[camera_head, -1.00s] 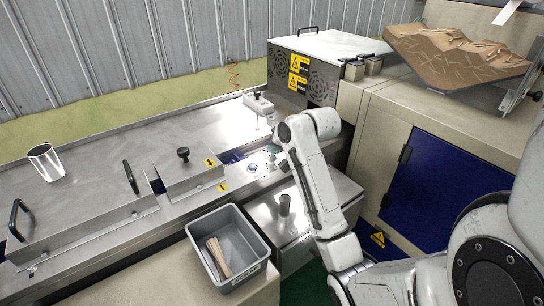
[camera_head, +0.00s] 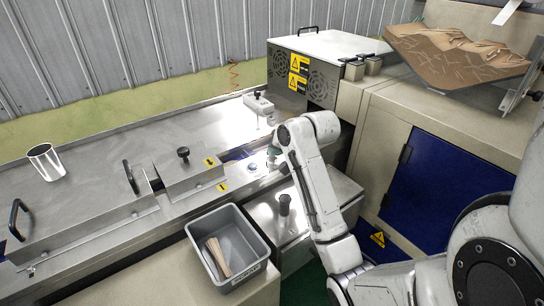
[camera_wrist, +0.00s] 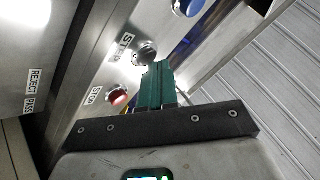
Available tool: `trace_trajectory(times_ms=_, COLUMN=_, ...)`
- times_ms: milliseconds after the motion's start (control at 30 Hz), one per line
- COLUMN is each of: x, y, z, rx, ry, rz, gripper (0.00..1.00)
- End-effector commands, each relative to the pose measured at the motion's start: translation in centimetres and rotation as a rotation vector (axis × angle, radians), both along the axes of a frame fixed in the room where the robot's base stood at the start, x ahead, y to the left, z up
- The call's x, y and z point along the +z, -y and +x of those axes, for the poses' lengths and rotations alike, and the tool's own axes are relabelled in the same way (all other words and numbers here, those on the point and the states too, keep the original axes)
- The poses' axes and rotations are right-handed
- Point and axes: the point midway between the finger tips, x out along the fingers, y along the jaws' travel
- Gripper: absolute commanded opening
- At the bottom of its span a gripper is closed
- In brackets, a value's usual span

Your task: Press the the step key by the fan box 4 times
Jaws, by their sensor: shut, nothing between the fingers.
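The step key (camera_wrist: 144,52) is a round metal button beside a label reading STEP in the wrist view. My gripper (camera_wrist: 157,70) has green fingers, shut together and empty, with their tips just to the lower right of the key. I cannot tell whether they touch it. In the head view my gripper (camera_head: 273,153) is over the metal panel in front of the fan box (camera_head: 322,62), a grey box with vents and yellow warning signs. I cannot make out the key in the head view, near my gripper.
A red button (camera_wrist: 117,95) by a STOP label and a blue button (camera_wrist: 187,7) are near the key. A grey bin (camera_head: 229,247) with sticks stands in front. A metal cup (camera_head: 45,162) is at the left. A white-topped fixture (camera_head: 259,104) stands behind my gripper.

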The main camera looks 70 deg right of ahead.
Motion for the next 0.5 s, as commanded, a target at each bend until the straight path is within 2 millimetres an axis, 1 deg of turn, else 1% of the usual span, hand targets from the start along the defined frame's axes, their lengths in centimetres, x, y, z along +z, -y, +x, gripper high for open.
trace_trajectory(times_ms=267, x=0.1, y=0.0, z=0.0, rx=0.001, ry=-0.002, rz=0.002, gripper=0.0)
trace_trajectory(times_ms=500, x=1.1, y=0.0, z=0.0, rx=0.001, ry=-0.002, rz=0.002, gripper=0.0)
